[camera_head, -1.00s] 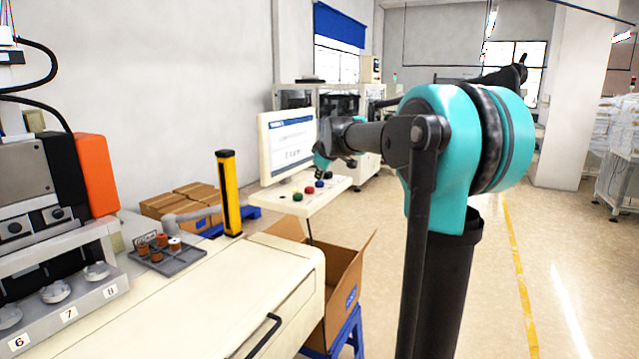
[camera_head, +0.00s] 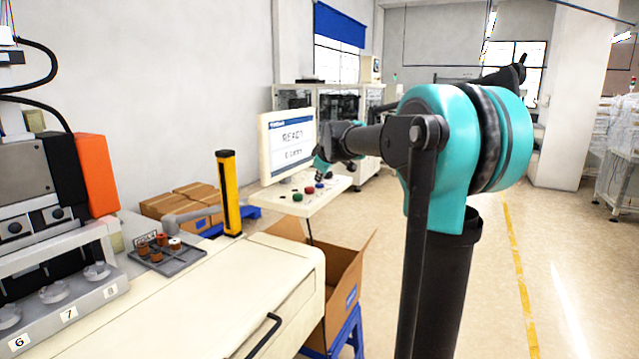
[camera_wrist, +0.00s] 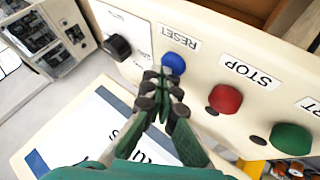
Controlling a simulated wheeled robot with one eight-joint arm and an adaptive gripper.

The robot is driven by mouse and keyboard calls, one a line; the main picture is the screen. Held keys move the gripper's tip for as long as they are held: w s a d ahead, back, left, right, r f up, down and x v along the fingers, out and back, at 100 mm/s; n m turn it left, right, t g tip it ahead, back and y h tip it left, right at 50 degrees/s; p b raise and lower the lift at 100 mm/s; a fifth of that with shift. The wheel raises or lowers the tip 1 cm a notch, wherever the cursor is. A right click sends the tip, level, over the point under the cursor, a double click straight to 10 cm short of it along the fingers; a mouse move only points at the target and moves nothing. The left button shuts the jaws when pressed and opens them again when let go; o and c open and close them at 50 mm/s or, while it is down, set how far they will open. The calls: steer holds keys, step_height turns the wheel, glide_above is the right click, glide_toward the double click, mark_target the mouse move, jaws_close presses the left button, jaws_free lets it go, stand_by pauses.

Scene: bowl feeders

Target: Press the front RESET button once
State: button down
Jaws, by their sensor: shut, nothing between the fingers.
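The blue RESET button (camera_wrist: 174,62) is on the cream control panel (camera_wrist: 135,75), beside its RESET label. My gripper (camera_wrist: 163,74) is shut and empty, with its fingertips right at the near edge of the blue button in the wrist view. I cannot tell whether they touch it. In the head view my gripper (camera_head: 320,174) is over the blue button (camera_head: 319,186), partly hiding it. A red STOP button (camera_wrist: 225,98) and a green button (camera_wrist: 291,138) lie to the right in the wrist view.
A black knob (camera_wrist: 117,46) sits left of the blue button. The monitor (camera_head: 288,143) stands behind the panel and reads READY. A yellow post (camera_head: 229,190), an open carton (camera_head: 342,280) and a parts tray (camera_head: 180,262) are nearby.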

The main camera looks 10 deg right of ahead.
mark_target(320, 185)
steer(key=shift+r, duration=1.1)
steer(key=shift+r, duration=0.1)
steer(key=shift+r, duration=2.4)
steer(key=shift+s, duration=0.1)
